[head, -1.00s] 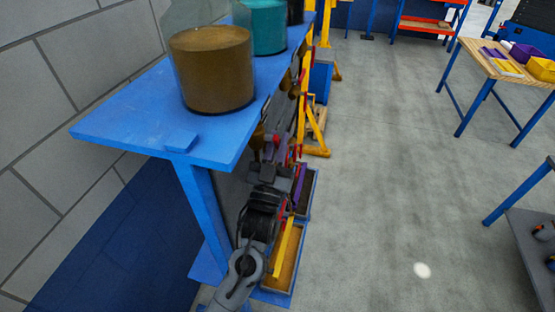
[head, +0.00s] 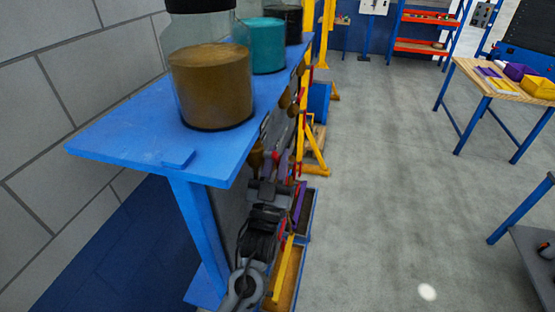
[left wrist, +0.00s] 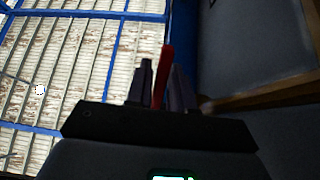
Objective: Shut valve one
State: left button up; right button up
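A jar of brown material (head: 211,88) stands at the near end of the blue shelf (head: 120,142). A brass-coloured outlet (head: 256,158) hangs below the shelf edge under this jar. My left gripper (head: 270,178) is just below that outlet, partly hidden by its own wrist. In the left wrist view, a red lever (left wrist: 164,72) stands between the two dark fingers of the left gripper (left wrist: 162,88), close to both. Whether the fingers press on it cannot be told. Which valve it belongs to does not show clearly. My right gripper is not in view.
A teal jar (head: 268,46) and a dark jar (head: 284,20) stand farther along the shelf. Bins, one with a yellow strip (head: 284,268) and one with purple (head: 300,205), are below. A yellow stand (head: 315,150) is beyond.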

pick_arm(q)
jog(key=b+v, duration=0.2)
jog(key=v, duration=0.8)
jog(key=shift+s+f, duration=0.2)
jog(key=shift+s, duration=0.15)
jog(key=shift+a, duration=0.1)
